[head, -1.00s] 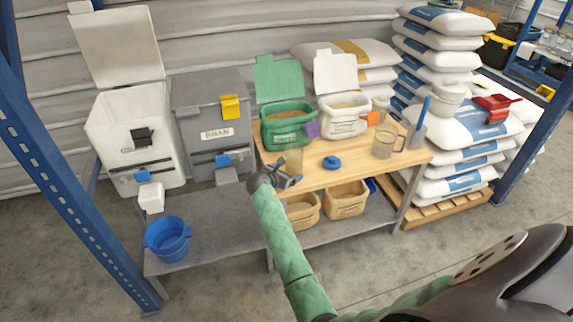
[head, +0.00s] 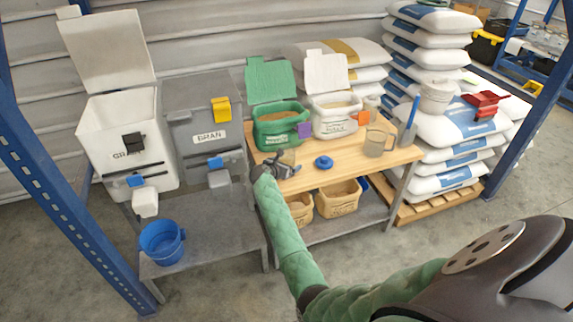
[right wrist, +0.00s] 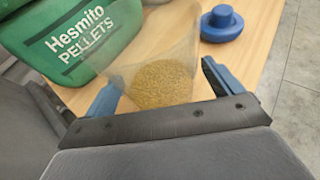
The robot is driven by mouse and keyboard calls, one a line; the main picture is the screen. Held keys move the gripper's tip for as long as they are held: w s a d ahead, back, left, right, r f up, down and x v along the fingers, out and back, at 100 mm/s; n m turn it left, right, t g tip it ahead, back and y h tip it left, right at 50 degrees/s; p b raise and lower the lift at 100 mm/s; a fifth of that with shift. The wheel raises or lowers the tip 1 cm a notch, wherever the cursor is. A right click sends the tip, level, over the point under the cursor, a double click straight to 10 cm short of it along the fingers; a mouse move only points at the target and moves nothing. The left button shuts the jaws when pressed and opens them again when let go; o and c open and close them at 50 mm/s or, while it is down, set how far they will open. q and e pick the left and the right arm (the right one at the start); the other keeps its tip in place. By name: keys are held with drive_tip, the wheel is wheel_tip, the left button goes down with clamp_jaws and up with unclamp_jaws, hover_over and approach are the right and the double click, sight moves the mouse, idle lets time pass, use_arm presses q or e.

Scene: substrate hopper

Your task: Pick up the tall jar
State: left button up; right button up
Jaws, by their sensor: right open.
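The tall jar is clear and holds golden-brown grains. In the right wrist view the jar (right wrist: 165,75) stands between my right gripper's two blue fingers, which are spread apart on either side of it. In the head view the jar (head: 289,156) is on the wooden bench, partly hidden by my right gripper (head: 285,170), which reaches it from the front left. The right gripper (right wrist: 160,88) is open, and I cannot tell whether either finger touches the jar. My left gripper is not in view.
Grey and white bins are left.

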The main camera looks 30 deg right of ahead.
drive_tip(key=c, duration=1.2)
drive_tip(key=shift+r, duration=0.1)
drive_tip(key=shift+r, duration=0.25)
drive_tip(key=r, duration=0.2)
drive_tip(key=r+b, duration=0.1)
drive_tip(key=shift+s+d+r, duration=0.2)
drive_tip(key=shift+s+r, duration=0.1)
drive_tip(key=shift+r, duration=0.05)
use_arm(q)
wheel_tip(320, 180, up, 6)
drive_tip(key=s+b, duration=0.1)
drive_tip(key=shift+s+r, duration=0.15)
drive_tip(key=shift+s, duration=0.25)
use_arm(e)
drive_tip(key=s+d+r, duration=0.1)
drive_tip(key=s+r, duration=0.1)
drive_tip(key=s, duration=0.1)
drive_tip(key=s+d+r, duration=0.2)
drive_tip(key=s, duration=0.1)
drive_tip(key=s+d+r, duration=0.1)
drive_tip(key=s+r, duration=0.1)
drive_tip(key=s, duration=0.1)
drive_tip(key=shift+s+d+r, duration=0.35)
drive_tip(key=shift+s+d, duration=0.05)
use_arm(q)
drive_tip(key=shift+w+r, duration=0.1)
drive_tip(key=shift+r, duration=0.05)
